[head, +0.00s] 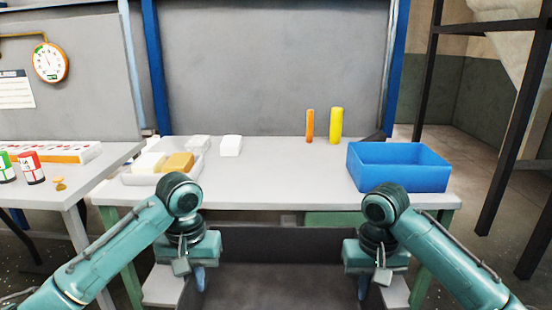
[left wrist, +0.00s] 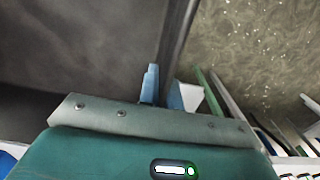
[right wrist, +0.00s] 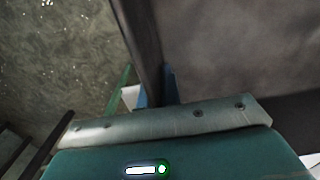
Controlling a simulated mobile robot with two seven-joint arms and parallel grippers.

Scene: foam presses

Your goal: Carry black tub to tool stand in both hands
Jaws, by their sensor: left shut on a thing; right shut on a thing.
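The black tub (head: 290,246) is at the bottom centre of the head view, in front of the white-topped table, and looks empty. Its near part is cut off by the picture edge. My left gripper (head: 198,280) is shut on its left wall, and my right gripper (head: 363,285) is shut on its right wall. In the left wrist view the blue fingers (left wrist: 158,88) grip the tub's dark rim (left wrist: 178,40). In the right wrist view the fingers (right wrist: 157,90) grip the opposite rim (right wrist: 143,40). I cannot tell which furniture is the tool stand.
The white-topped table (head: 265,180) holds a blue bin (head: 400,178), yellow and orange cylinders (head: 336,125), and a white tray (head: 137,180) with blocks. A side table (head: 85,180) stands left. A black metal frame (head: 505,130) stands right. Floor shows between table and frame.

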